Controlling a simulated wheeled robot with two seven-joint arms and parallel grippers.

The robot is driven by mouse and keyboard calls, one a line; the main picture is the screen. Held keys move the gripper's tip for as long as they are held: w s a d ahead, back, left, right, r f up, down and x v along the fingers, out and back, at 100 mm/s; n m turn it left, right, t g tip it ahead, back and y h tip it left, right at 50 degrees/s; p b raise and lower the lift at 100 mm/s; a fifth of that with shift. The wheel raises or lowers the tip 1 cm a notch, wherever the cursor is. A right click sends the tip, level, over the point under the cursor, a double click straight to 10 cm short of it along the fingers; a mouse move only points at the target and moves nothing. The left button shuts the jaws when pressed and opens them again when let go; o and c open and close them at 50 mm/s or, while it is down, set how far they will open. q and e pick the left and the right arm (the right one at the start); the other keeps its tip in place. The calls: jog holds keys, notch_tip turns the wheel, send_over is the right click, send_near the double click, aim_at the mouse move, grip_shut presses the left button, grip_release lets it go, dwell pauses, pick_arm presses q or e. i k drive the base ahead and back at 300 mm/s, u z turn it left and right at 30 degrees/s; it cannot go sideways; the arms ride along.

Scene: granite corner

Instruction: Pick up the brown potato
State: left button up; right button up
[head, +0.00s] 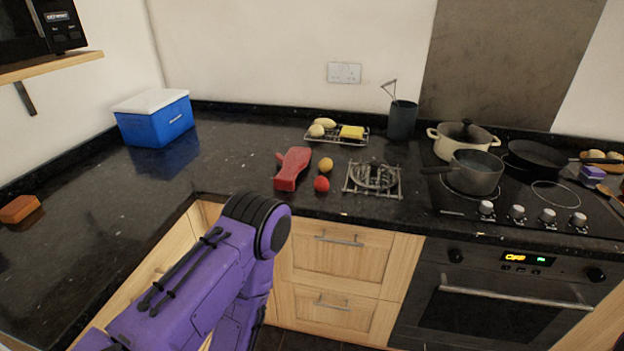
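Two pale tan, potato-like objects lie on a small wire rack (357,141) at the back of the black counter. The front potato-like object (316,131) is rounder, and the back potato-like object (326,122) is longer. Both are small in the view, and I cannot tell which one is the brown potato. My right gripper is out of view.
A red mitt (292,168), an orange-yellow ball (326,165) and a red ball (321,184) lie before the rack. A wire trivet (373,178), dark utensil pot (402,119) and grey saucepan (473,174) stand rightward. A blue cooler (155,122) stands left; counter between is clear.

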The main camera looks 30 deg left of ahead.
aim_at(325, 165)
jog(key=u, duration=0.1)
jog(key=i, duration=0.55)
jog(key=u, duration=0.55)
jog(key=i, duration=0.6)
jog(key=u, duration=0.45)
jog(key=k, duration=1.05)
jog(key=u, duration=0.15)
